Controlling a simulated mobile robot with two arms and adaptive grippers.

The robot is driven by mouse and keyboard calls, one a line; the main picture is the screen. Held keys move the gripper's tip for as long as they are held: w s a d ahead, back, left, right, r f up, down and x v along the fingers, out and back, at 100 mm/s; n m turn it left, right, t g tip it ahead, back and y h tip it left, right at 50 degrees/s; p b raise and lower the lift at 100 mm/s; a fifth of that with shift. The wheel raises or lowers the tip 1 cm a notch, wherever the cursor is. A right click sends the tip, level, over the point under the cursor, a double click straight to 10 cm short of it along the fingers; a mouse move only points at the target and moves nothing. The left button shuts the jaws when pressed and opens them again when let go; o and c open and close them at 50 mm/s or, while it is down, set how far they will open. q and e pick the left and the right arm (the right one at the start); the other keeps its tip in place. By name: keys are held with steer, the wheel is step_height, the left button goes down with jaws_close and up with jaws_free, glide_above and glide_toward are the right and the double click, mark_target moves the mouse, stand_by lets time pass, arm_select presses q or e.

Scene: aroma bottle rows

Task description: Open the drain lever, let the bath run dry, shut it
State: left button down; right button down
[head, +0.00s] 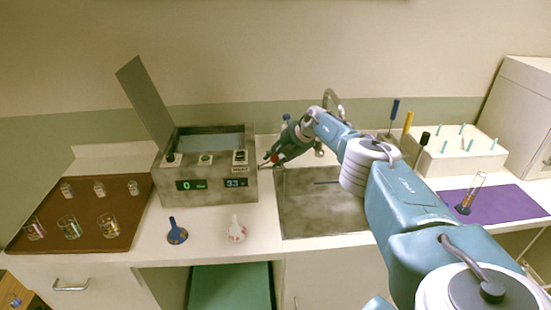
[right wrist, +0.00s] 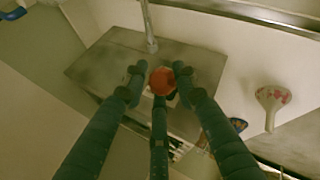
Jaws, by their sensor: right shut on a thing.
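The bath (head: 167,186) is a grey box with its lid (head: 145,98) raised; a pale bluish surface (head: 210,142) shows inside, but I cannot tell the water's depth. Its front has small knobs and two lit displays, the left one reading 0. The drain lever's red knob (head: 275,159) is at the bath's right side. My right gripper (head: 272,161) is shut on it; in the right wrist view the red knob (right wrist: 161,82) sits between the fingers. The lever's stem is mostly hidden, so its angle is unclear. My left gripper is not in view.
A sink (head: 310,215) with a tap (head: 333,103) lies right of the bath. A brown tray (head: 75,245) with glasses is left; a white rack (head: 455,160) and purple mat (head: 515,203) are right.

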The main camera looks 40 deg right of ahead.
steer(key=shift+s+a+f, duration=0.2)
steer(key=shift+a+f, duration=0.05)
steer(key=shift+f, duration=0.2)
steer(key=c, duration=1.5)
jaws_free()
steer(key=shift+o, duration=0.2)
steer(key=shift+r, duration=0.35)
steer(key=shift+s+d+r, duration=0.35)
steer(key=shift+s+r, duration=0.05)
steer(key=shift+r, duration=0.25)
steer(key=a+v, duration=0.1)
steer(key=v, duration=0.9)
steer(key=shift+d, duration=0.25)
steer(key=shift+s, duration=0.15)
